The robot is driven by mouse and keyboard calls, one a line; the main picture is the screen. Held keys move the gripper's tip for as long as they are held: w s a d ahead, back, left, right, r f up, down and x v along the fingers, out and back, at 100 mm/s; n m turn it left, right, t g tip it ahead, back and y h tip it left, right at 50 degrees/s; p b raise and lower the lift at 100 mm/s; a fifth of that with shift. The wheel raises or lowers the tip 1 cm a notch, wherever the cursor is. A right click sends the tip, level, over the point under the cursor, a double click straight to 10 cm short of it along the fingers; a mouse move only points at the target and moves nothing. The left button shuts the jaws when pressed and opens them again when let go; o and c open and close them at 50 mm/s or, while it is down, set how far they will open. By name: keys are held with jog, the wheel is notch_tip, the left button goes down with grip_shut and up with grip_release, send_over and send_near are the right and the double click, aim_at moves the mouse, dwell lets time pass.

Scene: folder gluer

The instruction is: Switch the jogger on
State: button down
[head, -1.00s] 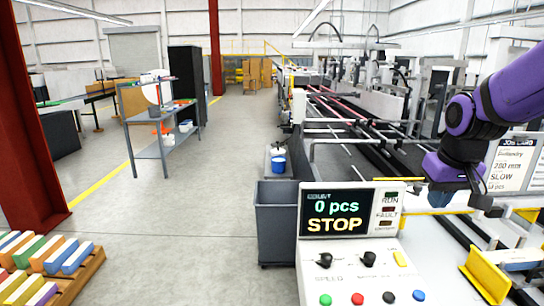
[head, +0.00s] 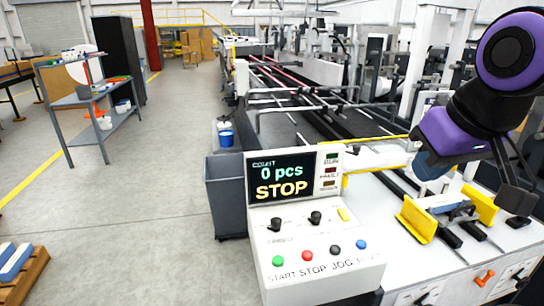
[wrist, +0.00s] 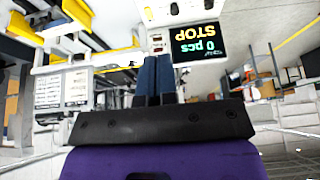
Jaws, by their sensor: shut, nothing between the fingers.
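The control panel (head: 315,250) stands upright in the lower middle of the head view. Its screen (head: 281,178) reads 0 pcs and STOP. Below it are two black knobs, a small yellow part (head: 343,214) and green, red, black and blue buttons. Two yellow side plates (head: 416,220) flank a blue and grey part at right; I cannot tell whether this is the jogger. An orange handle (head: 485,278) sits on the white front below them. My gripper (head: 428,168) is above the machine bed, right of the panel. Its blue fingers (wrist: 156,62) are shut and empty.
A grey bin (head: 227,195) stands left of the panel, with a blue container (head: 225,138) behind it. A grey shelf unit (head: 95,105) is at left. The floor between is clear.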

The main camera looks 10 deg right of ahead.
jog(key=shift+w, duration=0.1)
jog(key=m+g, duration=0.3)
jog(key=m, duration=1.5)
send_over(342, 209)
jog(key=s, duration=0.3)
jog(key=s+x, duration=0.2)
jog(key=x, duration=0.6)
jog(key=s+f+x, duration=0.1)
jog(key=s+x, duration=0.1)
jog(key=x, duration=2)
jog(key=shift+w+f, duration=0.2)
jog(key=shift+w, duration=0.05)
jog(key=shift+f, duration=0.1)
